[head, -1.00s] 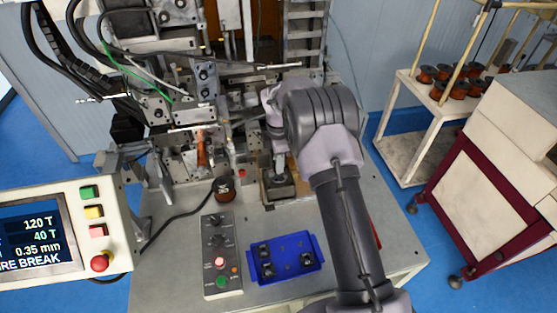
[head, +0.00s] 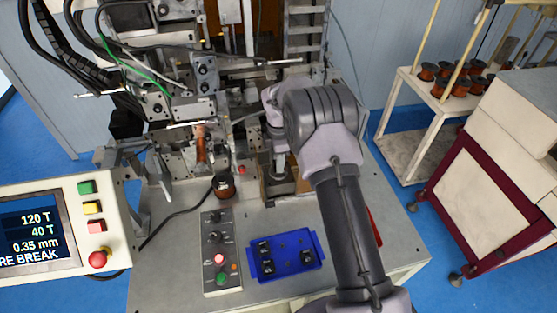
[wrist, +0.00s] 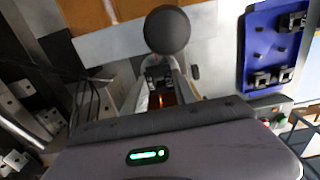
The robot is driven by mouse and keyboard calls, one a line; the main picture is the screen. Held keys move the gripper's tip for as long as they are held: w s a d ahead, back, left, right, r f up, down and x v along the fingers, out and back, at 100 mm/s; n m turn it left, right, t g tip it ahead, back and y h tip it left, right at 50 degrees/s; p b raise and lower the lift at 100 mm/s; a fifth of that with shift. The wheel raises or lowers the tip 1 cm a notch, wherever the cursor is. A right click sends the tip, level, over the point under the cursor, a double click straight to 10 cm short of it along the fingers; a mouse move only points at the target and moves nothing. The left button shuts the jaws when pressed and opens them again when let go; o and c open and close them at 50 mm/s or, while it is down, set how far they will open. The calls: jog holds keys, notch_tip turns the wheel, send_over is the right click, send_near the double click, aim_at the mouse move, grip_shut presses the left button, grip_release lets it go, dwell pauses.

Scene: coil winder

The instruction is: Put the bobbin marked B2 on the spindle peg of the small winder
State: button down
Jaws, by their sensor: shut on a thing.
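My gripper (wrist: 163,88) points down at the small winder area on the bench; it also shows in the head view (head: 279,172). It is shut on a small bobbin (wrist: 164,98), of which I see only copper-coloured winding between the fingers. Its mark cannot be read. The spindle peg cannot be made out. In the head view a dark block lies below my gripper, partly hidden by it.
A large machine (head: 205,95) rises close behind.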

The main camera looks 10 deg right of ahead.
jog(key=shift+f, duration=0.45)
jog(key=c, duration=0.9)
grip_release()
jog(key=shift+r, duration=0.1)
notch_tip(320, 180, up, 17)
jog(key=p, duration=0.1)
jog(key=shift+r+p, duration=0.15)
jog(key=shift+p, duration=0.15)
